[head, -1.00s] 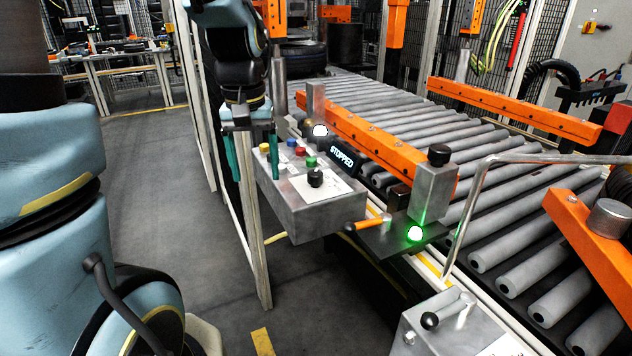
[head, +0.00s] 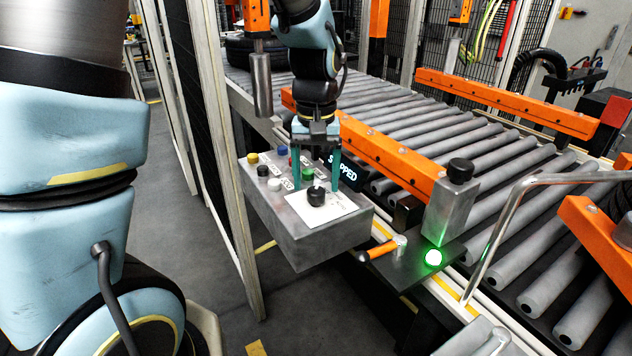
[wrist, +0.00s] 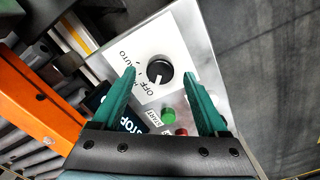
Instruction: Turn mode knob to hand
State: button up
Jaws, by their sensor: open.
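The mode knob (head: 316,196) is a round black knob on a white label plate on top of a grey control box (head: 335,240). In the wrist view the knob (wrist: 159,74) has a white pointer mark aimed down toward the OFF lettering; AUTO is at its upper left, and another label between them is partly hidden. My gripper (head: 316,188) has two teal fingers, open and empty. In the head view it points down over the box, close to the knob. In the wrist view its fingertips (wrist: 160,78) appear on either side of the knob, without visible contact.
Several coloured buttons (head: 275,184) sit on the box beside the knob. A display (head: 352,175) behind it reads STOPPED. An orange-handled lever (head: 378,251) and a glowing green light (head: 433,257) are to the right. The roller conveyor (head: 420,150) runs behind, and a post (head: 232,200) stands left.

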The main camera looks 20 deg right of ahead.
jog(key=shift+f, duration=0.8)
jog(key=shift+c, duration=0.3)
grip_shut()
